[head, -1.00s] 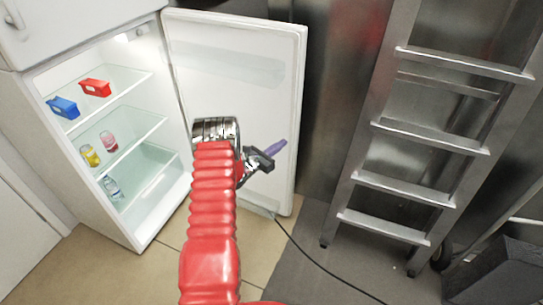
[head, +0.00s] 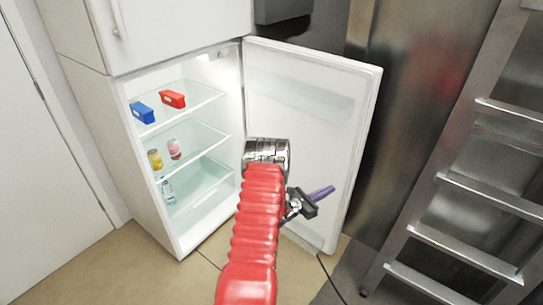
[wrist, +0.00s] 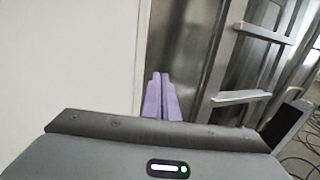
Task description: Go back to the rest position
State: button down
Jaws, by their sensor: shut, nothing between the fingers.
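My gripper (head: 322,192) is at the end of my red arm, in front of the open fridge door (head: 300,120). Its purple fingers (wrist: 160,98) are together and empty in the wrist view. The fingers point to the right in the head view, apart from the door as far as I can tell. The wrist view shows the pale door edge on the left and a metal surface ahead of the fingers.
The open fridge (head: 225,80) holds a blue container (head: 143,113), a red container (head: 173,99), a yellow can (head: 155,159), a pink can (head: 175,149) and a bottle (head: 168,191). A metal ladder (head: 465,240) stands at right. Floor shows at lower left.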

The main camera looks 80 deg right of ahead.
dwell(0.4)
jog(key=s+a+f+m+y, duration=0.1)
jog(key=a+f+m+y, duration=0.1)
jog(key=a+m+y, duration=0.3)
jog(key=s+a+f+m+y, duration=0.1)
jog(key=s+a+y, duration=0.15)
jog(key=a, duration=0.45)
jog(key=w+a+r+m+t+y, duration=0.1)
jog(key=w+a+r+m+t, duration=0.2)
jog(key=w+a+r, duration=0.65)
jog(key=w+a+r+m+t+y, duration=0.15)
jog(key=w+a+r+t, duration=0.25)
jog(key=w+a, duration=0.95)
jog(key=w+a+r+m+t, duration=0.3)
jog(key=w+a+r, duration=0.35)
jog(key=w, duration=0.95)
jog(key=w+a+r+n+t, duration=0.1)
jog(key=w+a+r+t, duration=0.1)
jog(key=a+r, duration=0.3)
jog(key=w+a+r+n+t+y, duration=0.1)
jog(key=w+a+r+n+t, duration=0.1)
jog(key=a, duration=1.1)
jog(key=w+a+r+n+t, duration=0.2)
jog(key=a+r+t, duration=0.3)
jog(key=a+r, duration=0.3)
jog(key=shift+w+a+r+y, duration=0.25)
jog(key=shift+w+a+y, duration=0.15)
jog(key=shift+w+a, duration=0.3)
